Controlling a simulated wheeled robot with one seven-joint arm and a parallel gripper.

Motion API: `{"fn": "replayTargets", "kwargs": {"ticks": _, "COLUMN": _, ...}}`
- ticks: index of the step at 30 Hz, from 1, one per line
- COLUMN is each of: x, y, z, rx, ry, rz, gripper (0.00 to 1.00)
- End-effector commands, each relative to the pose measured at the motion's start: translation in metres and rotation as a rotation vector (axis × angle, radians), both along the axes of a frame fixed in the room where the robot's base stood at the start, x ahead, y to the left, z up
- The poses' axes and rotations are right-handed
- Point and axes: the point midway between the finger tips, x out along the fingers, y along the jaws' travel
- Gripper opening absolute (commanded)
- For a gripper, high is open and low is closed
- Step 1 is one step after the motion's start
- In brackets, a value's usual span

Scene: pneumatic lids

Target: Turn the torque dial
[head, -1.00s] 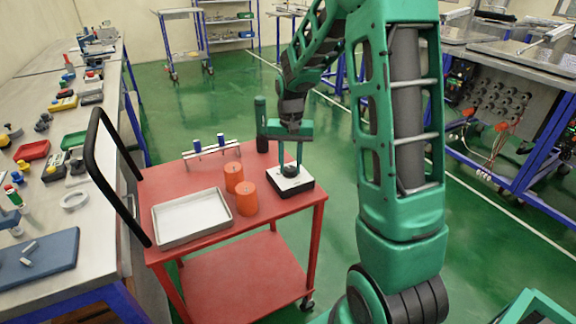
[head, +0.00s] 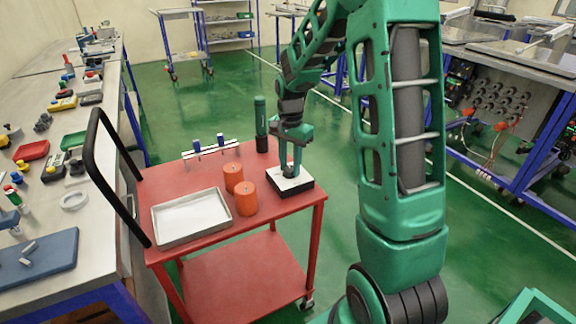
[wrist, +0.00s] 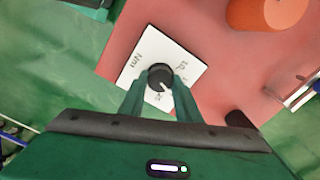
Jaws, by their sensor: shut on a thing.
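The torque dial is a black round knob (wrist: 160,76) with a light pointer mark. It sits on a white-topped box with printed markings (wrist: 138,52), which also shows on the red cart in the head view (head: 303,184). My gripper (wrist: 160,88) points down over the box with its two green fingers on either side of the knob, shut on it. In the head view my gripper (head: 291,170) hides most of the knob. The pointer mark faces toward the lower right in the wrist view.
The red cart (head: 240,278) also carries two orange cylinders (head: 246,199), a grey tray (head: 160,241), a rack with blue-topped pieces (head: 196,146) and a dark green bottle-like cylinder (head: 261,125). A cluttered workbench (head: 95,225) stands at the left.

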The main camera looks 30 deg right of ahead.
Motion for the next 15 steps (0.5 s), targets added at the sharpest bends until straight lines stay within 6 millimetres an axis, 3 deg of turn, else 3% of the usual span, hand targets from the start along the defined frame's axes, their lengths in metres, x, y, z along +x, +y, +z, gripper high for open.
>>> {"fn": "replayTargets", "kwargs": {"ticks": 11, "x": 0.0044, "y": 0.0017, "z": 0.0022, "rx": 0.000, "ry": -0.012, "rz": 0.001, "gripper": 0.08}}
{"fn": "replayTargets", "kwargs": {"ticks": 12, "x": 0.0045, "y": 0.0017, "z": 0.0022, "rx": 0.000, "ry": -0.012, "rz": 0.001, "gripper": 0.33}}
{"fn": "replayTargets", "kwargs": {"ticks": 14, "x": 0.0043, "y": 0.0016, "z": 0.0022, "rx": 0.000, "ry": -0.011, "rz": 0.001, "gripper": 0.47}}
{"fn": "replayTargets", "kwargs": {"ticks": 15, "x": 0.0038, "y": 0.0015, "z": 0.0020, "rx": -0.001, "ry": -0.010, "rz": 0.000, "gripper": 0.49}}
